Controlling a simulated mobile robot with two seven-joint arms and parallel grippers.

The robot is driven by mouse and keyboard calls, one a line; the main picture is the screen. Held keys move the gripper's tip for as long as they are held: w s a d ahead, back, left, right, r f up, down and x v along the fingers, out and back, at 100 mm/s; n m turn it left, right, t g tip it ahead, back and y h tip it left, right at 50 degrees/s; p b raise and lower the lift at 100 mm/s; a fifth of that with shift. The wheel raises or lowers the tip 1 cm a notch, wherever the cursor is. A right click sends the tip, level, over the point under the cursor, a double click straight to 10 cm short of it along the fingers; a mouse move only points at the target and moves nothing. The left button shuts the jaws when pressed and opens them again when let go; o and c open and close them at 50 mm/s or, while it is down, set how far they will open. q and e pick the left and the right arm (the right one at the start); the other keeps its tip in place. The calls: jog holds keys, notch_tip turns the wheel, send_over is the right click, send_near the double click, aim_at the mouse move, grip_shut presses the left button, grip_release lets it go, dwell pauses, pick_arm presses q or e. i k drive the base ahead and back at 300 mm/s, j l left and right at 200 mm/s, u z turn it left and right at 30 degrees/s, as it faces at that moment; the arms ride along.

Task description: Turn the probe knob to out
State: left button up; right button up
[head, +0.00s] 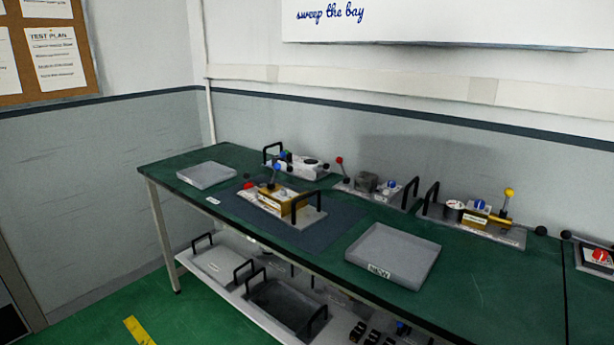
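Several small bench devices with knobs and levers stand on the green workbench. One with a gold block (272,193) sits on the dark mat, with a red knob (248,185) and a ball-topped lever. Behind it is a white device (305,172) with a round dial. To its right is a device with a grey block (367,181) and a blue knob (392,184). Farther right, another gold device (474,220) has a blue knob (479,204) and a yellow-ball lever (508,194). The labels are too small to read, so I cannot tell which knob is the probe knob. Neither gripper is in view.
An empty grey tray (206,175) lies at the bench's left end; a labelled one (395,253) lies near the front edge. A device with a red knob (599,255) is at the far right. The lower shelf (222,288) holds handled trays. The floor at front left is clear.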

aim_at(284, 191)
jog(key=i+j+z, duration=0.2)
jog(key=i, duration=0.35)
jog(key=i+j+z, duration=0.2)
jog(key=i, duration=0.35)
jog(key=l, duration=0.1)
